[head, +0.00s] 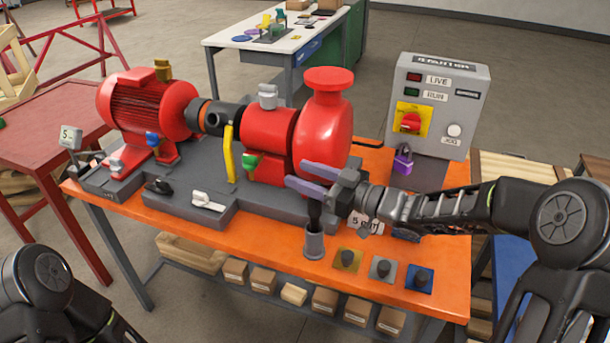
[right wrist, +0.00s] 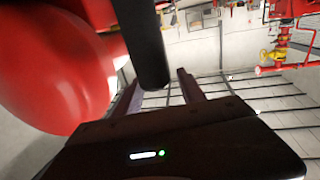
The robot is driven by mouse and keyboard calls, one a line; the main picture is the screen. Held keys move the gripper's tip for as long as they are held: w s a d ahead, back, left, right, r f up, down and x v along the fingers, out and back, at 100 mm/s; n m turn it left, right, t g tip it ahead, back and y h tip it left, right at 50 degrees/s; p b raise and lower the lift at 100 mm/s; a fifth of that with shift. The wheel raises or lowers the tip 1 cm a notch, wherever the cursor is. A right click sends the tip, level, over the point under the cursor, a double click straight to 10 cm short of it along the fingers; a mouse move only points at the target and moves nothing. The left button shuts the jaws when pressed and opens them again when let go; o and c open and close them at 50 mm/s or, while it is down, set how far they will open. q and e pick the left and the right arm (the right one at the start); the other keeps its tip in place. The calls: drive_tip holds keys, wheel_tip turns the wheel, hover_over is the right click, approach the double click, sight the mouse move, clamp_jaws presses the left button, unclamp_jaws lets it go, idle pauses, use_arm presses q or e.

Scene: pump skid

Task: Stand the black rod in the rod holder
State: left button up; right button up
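The black rod (head: 314,214) stands upright, its lower end at the mouth of the grey rod holder (head: 314,246) near the table's front edge. How deep it sits I cannot tell. My right gripper (head: 312,180) has its two purple fingers spread apart just above the visible part of the rod. In the right wrist view the black rod (right wrist: 149,42) comes in from the top, and its end lies between the open fingers (right wrist: 158,92), with a gap on each side. My left gripper is not in view; only part of my left arm shows.
The red pump (head: 325,130) stands close behind my right gripper. Yellow, grey and blue plates with black knobs (head: 381,268) lie right of the holder. A grey control box (head: 437,105) and purple padlock (head: 403,160) are at the right. The orange tabletop (head: 265,247) is clear left of the holder.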

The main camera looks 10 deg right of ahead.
drive_tip(key=shift+o, duration=0.7)
drive_tip(key=shift+f, duration=0.1)
drive_tip(key=shift+s+d, duration=0.3)
drive_tip(key=shift+d, duration=0.15)
drive_tip(key=b+v, duration=0.1)
drive_tip(key=v, duration=0.5)
drive_tip(key=shift+s+d, duration=0.2)
drive_tip(key=shift+s, duration=0.1)
